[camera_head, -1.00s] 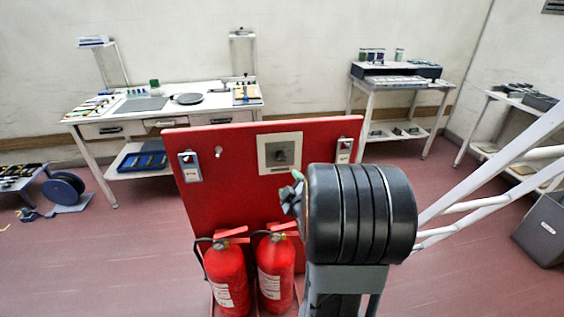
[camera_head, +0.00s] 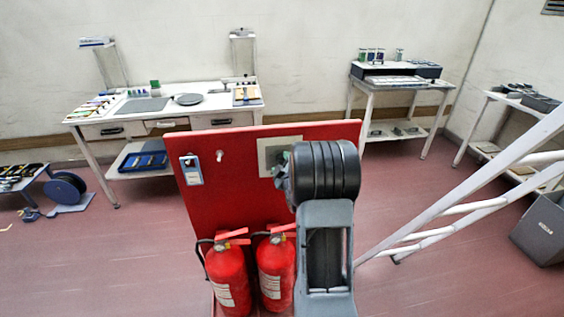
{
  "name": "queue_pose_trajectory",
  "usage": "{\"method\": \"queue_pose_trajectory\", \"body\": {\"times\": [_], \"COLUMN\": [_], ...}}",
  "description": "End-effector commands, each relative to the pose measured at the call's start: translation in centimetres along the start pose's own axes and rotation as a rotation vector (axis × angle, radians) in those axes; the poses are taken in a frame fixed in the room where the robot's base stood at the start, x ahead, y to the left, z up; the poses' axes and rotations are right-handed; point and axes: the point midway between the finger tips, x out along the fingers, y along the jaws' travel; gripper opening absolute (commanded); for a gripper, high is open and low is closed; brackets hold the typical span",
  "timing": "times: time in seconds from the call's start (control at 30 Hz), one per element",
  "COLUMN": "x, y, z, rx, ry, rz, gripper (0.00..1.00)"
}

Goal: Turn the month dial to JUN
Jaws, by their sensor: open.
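The month dial's square pale plate (camera_head: 267,147) is on the upper part of the red board (camera_head: 235,205). My gripper (camera_head: 280,164) shows only as small greenish-grey parts at the left of the arm end, in front of the plate's lower part. I cannot tell whether it touches the knob. Nothing is seen held in it.
Two red fire extinguishers (camera_head: 228,275) stand below the board. A tag (camera_head: 191,170) and a peg (camera_head: 220,156) are left of the dial. A white ladder-like frame (camera_head: 470,200) slants at the right. A workbench (camera_head: 170,100) stands behind.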

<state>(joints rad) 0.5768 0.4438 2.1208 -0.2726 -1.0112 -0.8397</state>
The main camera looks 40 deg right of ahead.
Motion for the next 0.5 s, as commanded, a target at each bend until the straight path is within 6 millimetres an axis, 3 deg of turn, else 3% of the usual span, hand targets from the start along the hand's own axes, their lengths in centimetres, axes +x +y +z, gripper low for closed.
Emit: {"method": "queue_pose_trajectory", "body": {"times": [0.43,0.5], "x": [0.85,0.84], "y": [-0.04,-0.03], "z": [0.0,0.0], "rx": [0.0,0.0], "ry": [0.0,0.0], "rz": [-0.001,0.0], "gripper": [0.64,0.59]}}
